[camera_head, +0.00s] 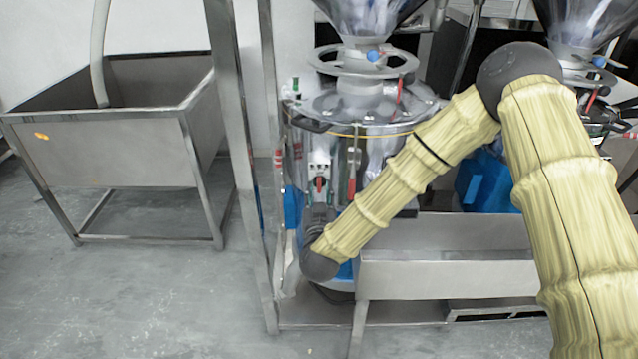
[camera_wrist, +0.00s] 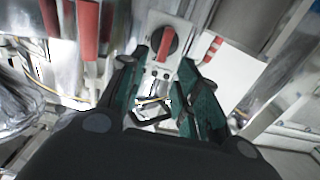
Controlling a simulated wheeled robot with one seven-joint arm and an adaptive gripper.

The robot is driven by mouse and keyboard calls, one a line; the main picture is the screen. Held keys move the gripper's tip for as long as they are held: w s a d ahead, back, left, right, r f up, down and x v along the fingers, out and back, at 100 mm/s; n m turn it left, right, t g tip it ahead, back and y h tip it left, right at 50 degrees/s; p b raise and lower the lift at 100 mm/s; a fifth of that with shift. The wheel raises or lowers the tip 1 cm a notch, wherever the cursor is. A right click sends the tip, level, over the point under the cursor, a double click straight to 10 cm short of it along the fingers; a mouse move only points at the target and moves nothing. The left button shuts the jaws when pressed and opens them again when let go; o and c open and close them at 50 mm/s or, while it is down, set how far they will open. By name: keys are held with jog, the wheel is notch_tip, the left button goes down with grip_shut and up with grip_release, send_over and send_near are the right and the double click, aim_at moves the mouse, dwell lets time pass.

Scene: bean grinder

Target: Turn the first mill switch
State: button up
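The mill switch is a red handle on a black round dial (camera_wrist: 165,42), set in a pale box. In the head view the red switch (camera_head: 320,185) is on the front of the left mill (camera_head: 362,112). My gripper (camera_wrist: 164,66) is open, with green pads on its fingers. In the wrist view the switch lies just past and between the fingertips, with nothing gripped. In the head view my gripper (camera_head: 319,207) is just below the switch and partly hidden by my wrist. I cannot tell whether a fingertip touches the box.
Red-handled parts (camera_wrist: 88,30) are left of the switch in the wrist view. A steel frame post (camera_head: 238,130) stands left of the mill. A steel trough (camera_head: 445,275) is at lower right, and a steel sink (camera_head: 110,150) is at far left. Open floor lies at lower left.

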aim_at(319, 182)
jog(key=shift+w, duration=2.15)
grip_shut()
